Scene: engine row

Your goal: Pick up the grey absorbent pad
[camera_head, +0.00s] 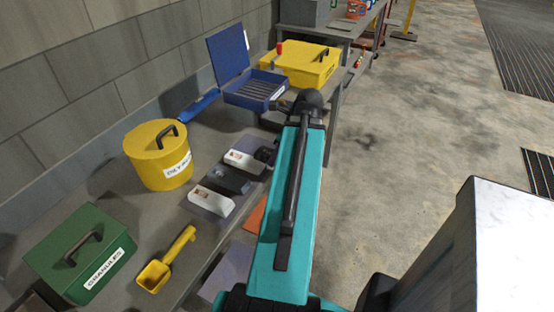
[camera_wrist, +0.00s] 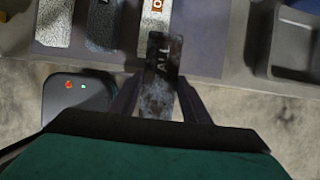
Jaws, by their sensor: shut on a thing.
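In the wrist view my gripper (camera_wrist: 160,98) is shut on a dark grey, stained, flat piece with the letters "ALL" (camera_wrist: 160,68), which looks like the grey absorbent pad. Its far end overlaps the edge of a grey tray (camera_wrist: 205,45); I cannot tell if it touches the tray. In the head view my teal arm reaches over the bench and hides most of my gripper and the held pad. The tray (camera_head: 196,213) there holds white pieces (camera_head: 211,201) and a dark piece (camera_head: 229,180).
On the bench stand a yellow round tub (camera_head: 155,165), a green granules box (camera_head: 72,265), a yellow scoop (camera_head: 155,275), an open blue case (camera_head: 250,88) and a yellow case (camera_head: 300,65). A block wall runs behind. The floor at right is mostly clear.

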